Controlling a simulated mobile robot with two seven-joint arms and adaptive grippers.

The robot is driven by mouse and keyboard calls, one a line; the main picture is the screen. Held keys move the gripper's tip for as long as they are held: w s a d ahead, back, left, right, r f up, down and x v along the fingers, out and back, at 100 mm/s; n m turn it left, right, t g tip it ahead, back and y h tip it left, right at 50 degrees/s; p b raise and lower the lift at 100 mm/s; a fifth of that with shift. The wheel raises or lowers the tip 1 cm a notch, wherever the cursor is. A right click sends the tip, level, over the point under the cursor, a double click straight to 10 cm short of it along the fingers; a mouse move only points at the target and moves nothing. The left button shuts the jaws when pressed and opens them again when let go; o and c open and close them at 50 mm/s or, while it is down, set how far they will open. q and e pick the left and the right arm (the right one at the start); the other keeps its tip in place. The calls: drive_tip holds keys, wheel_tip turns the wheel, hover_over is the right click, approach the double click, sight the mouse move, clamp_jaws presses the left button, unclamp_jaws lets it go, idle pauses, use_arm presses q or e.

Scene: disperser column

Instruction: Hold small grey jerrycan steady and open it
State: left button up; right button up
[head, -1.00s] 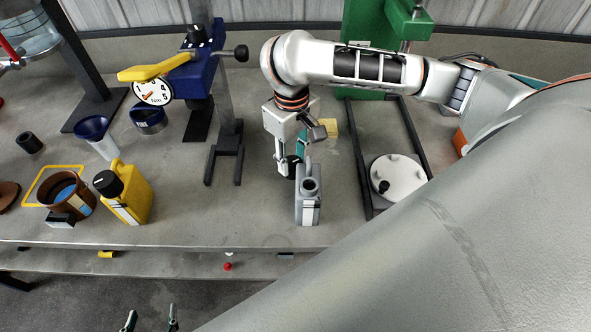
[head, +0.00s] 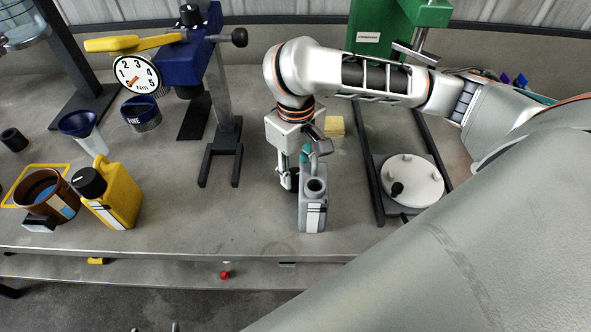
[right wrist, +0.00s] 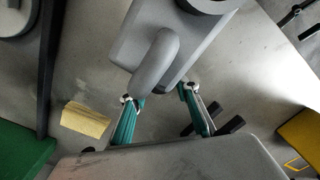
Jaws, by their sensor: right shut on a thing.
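The small grey jerrycan (head: 313,212) stands upright near the table's front edge, right of the middle in the head view. Its round neck has a dark ring on top; I cannot tell whether a cap is on it. My right gripper (head: 290,180) is at its back side, shut on its handle. In the right wrist view the looped handle of the jerrycan (right wrist: 157,65) lies between the teal fingers of the right gripper (right wrist: 160,96). Only two fingertips of my left gripper (head: 154,328) show at the bottom edge, apart, with nothing between them.
A yellow jerrycan (head: 122,198) with a black cap and a brown pot (head: 38,207) stand to the left. A blue torque gauge stand (head: 185,65) is behind. A round white plate (head: 413,182) lies to the right. A yellow block (head: 334,126) lies behind the gripper.

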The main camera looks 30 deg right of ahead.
drive_tip(key=shift+f, duration=0.1)
drive_tip(key=o, duration=1.2)
drive_tip(key=shift+f, duration=0.1)
drive_tip(key=shift+o, duration=0.2)
